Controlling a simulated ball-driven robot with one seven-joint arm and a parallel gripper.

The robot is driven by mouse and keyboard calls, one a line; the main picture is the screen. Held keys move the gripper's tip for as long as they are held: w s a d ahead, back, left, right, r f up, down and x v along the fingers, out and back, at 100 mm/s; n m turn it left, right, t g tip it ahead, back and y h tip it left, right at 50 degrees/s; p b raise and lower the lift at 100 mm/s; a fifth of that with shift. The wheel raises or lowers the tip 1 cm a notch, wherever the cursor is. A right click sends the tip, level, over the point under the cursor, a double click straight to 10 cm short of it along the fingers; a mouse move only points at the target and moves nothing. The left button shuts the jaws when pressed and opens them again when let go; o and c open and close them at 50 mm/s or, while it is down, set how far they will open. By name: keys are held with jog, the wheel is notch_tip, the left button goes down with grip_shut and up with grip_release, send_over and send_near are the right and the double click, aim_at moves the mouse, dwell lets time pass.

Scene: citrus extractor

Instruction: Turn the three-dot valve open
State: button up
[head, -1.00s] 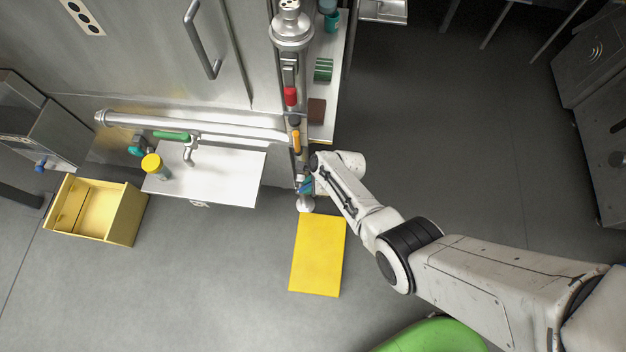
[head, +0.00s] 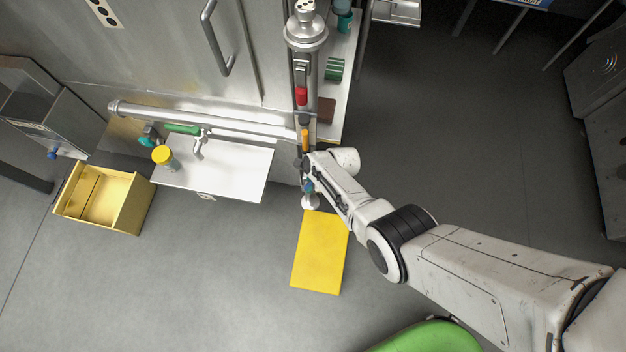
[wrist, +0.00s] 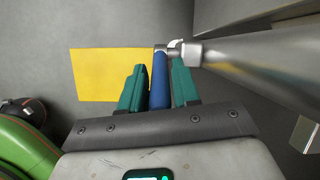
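A blue lever handle (wrist: 160,82) on a metal pipe fitting (wrist: 188,52) lies between my gripper's (wrist: 159,78) two teal fingers in the wrist view. The fingers stand apart on either side of it, with a narrow gap showing on each side. In the head view the blue handle (head: 308,186) sits low on the vertical pipe, and my wrist hides most of the gripper. Higher on that pipe are an orange handle (head: 305,140) and a red handle (head: 301,96). A green handle (head: 183,129) is on the horizontal pipe. I cannot make out three dots on any valve.
A yellow mat (head: 320,252) lies on the floor below the pipe. A white shelf (head: 235,172) holds a yellow-lidded jar (head: 163,157) to the left, and a yellow bin (head: 108,200) stands beyond. A thick metal pipe (wrist: 265,62) runs close right of my fingers.

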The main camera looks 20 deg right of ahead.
jog(key=shift+o, duration=1.1)
jog(key=shift+r, duration=0.15)
jog(key=p+v, duration=0.6)
jog(key=v, duration=0.4)
jog(key=shift+r+p, duration=0.25)
jog(key=shift+p, duration=0.15)
jog(key=shift+s+d, duration=0.1)
jog(key=shift+c, duration=0.2)
